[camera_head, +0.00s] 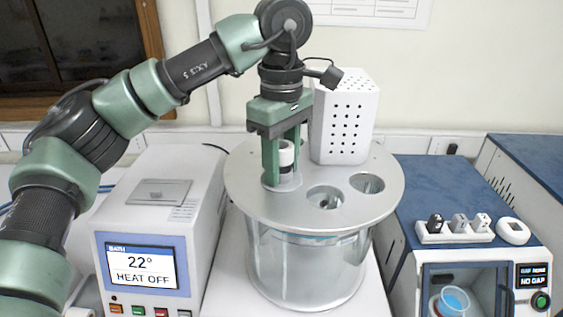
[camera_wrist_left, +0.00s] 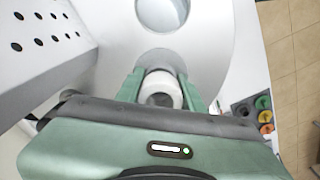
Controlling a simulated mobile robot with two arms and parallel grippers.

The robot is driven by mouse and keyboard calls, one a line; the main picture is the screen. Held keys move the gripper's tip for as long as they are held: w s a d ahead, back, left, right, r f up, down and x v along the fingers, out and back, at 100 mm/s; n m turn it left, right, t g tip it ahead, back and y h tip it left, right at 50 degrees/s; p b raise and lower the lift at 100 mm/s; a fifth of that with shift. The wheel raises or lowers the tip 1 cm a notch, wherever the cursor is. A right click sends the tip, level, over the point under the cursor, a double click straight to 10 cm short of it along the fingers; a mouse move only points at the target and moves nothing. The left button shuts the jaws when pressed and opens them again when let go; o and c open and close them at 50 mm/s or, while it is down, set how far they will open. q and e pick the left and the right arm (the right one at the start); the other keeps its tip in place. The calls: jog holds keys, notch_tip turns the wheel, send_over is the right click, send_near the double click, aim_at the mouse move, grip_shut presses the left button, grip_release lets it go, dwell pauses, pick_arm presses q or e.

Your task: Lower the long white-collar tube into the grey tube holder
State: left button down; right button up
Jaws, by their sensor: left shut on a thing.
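My left gripper (camera_head: 283,172) points down over the round grey lid (camera_head: 247,195) of the glass bath. It is shut around the white collar (camera_head: 286,155) of a tube. The collar sits between the fingers, just above the lid's left opening; it also shows in the left wrist view (camera_wrist_left: 161,90), with a dark grey top inside it. The tube's long body below the collar is hidden by the fingers and lid. I cannot tell how deep it sits. No separate grey tube holder can be made out apart from the lid. My right gripper is not in view.
The lid has two other openings, a front one (camera_head: 325,197) and a right one (camera_head: 367,183). A white perforated box (camera_head: 342,118) stands close behind the gripper. The bath controller (camera_head: 140,265) is left.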

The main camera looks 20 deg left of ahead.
aim_at(281, 145)
pick_arm(q)
jog(key=shift+f, duration=0.2)
jog(key=shift+s+f, duration=0.1)
jog(key=shift+f, duration=0.15)
jog(key=c, duration=1.2)
grip_release()
jog(key=shift+f, duration=0.15)
jog(key=shift+o, duration=0.2)
jog(key=shift+r+p, duration=0.55)
jog(key=shift+r, duration=0.4)
notch_tip(281, 145, up, 4)
jog(key=p, duration=0.3)
jog(key=shift+r, duration=0.25)
jog(key=shift+r+p, duration=2.35)
jog(key=shift+r, duration=0.15)
